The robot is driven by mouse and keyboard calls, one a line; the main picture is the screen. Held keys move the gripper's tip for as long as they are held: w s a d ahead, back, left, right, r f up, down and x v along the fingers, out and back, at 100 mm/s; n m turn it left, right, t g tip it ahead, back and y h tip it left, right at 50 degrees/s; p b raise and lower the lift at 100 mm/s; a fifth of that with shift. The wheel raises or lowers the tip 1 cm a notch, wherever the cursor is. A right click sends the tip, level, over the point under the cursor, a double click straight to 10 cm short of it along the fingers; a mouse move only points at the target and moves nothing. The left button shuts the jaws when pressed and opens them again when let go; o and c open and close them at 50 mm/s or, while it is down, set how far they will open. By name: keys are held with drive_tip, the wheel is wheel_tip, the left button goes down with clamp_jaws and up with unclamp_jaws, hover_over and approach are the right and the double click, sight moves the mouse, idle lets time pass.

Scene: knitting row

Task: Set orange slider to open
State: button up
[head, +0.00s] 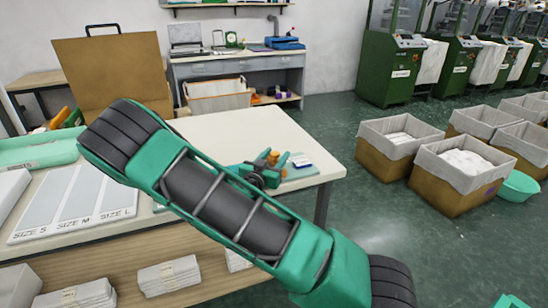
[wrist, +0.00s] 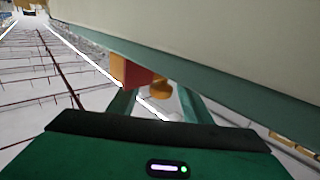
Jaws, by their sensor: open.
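In the wrist view my gripper (wrist: 156,98) is open, its two green fingers apart. An orange-red block (wrist: 132,72) shows just beyond the left finger, under a green edge. A rounded yellow-orange piece (wrist: 160,88) shows between the fingers, apparently not gripped. I cannot tell which of these is the orange slider, or whether a finger touches either. An orange part (head: 60,118) shows at the left beside a brown board, partly hidden.
In the wrist view a beige panel with a green edge (wrist: 215,85) runs close above the fingers. The head view shows a table (head: 225,130) with a size board (head: 75,205) and a small device with orange parts (head: 266,160). Lined bins (head: 455,175) stand on the floor at right.

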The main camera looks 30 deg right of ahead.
drive_tip(key=v, duration=1)
drive_tip(key=shift+a, duration=0.2)
drive_tip(key=shift+s, duration=0.1)
